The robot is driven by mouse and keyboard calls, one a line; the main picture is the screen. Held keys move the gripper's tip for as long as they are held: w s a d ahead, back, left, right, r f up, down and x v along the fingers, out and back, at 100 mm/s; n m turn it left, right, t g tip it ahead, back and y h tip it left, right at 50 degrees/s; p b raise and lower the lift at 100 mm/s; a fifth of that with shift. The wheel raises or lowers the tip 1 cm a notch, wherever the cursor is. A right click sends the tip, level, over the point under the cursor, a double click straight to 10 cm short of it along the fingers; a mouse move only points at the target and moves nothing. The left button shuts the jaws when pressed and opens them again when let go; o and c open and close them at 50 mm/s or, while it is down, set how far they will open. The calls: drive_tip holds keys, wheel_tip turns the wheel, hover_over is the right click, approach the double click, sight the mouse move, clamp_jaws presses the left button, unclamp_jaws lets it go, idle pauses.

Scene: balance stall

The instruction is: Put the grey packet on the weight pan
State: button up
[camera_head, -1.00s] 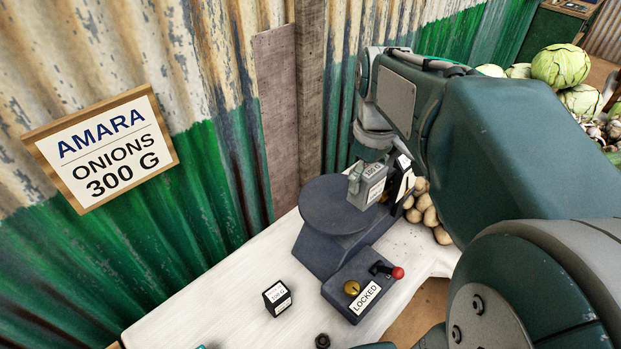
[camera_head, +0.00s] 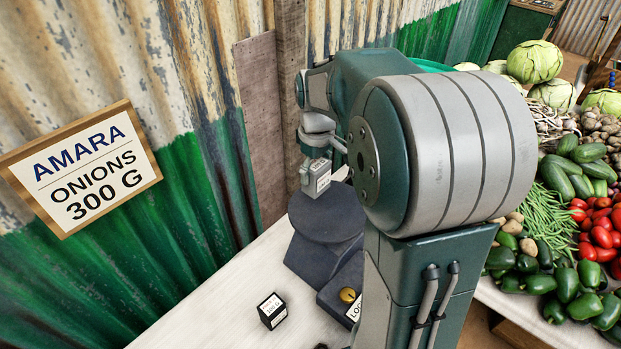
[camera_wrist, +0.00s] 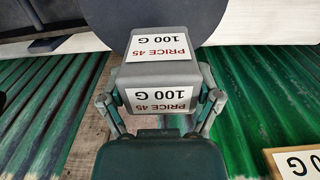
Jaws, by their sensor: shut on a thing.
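The grey packet (camera_head: 318,179) is a small grey block with a white label. In the wrist view the packet (camera_wrist: 157,75) reads "PRICE 45, 100 G" on two faces. My gripper (camera_wrist: 160,88) is shut on it, one finger on each side. The weight pan (camera_head: 322,216) is a dark round disc on the scale. In the head view the packet is held upright at the pan's far edge and appears raised above it. The pan (camera_wrist: 205,15) also shows at the top of the wrist view, beyond the packet.
A black packet (camera_head: 272,311) marked 100 G stands on the white counter (camera_head: 225,300). The scale's locking block with a brass knob (camera_head: 348,295) is partly hidden by my arm. A corrugated wall (camera_head: 200,180) stands close behind. Vegetables (camera_head: 575,220) fill the right.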

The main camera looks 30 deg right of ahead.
sight(314, 181)
drive_tip(key=shift+w+f, duration=0.3)
drive_tip(key=shift+f, duration=0.05)
drive_tip(key=f, duration=0.3)
drive_tip(key=shift+w+d+f, duration=0.1)
drive_tip(key=shift+w+d, duration=0.1)
drive_tip(key=shift+w, duration=0.2)
drive_tip(key=shift+f, duration=0.4)
drive_tip(key=shift+f, duration=0.1)
drive_tip(key=o, duration=0.9)
drive_tip(key=shift+o, duration=0.2)
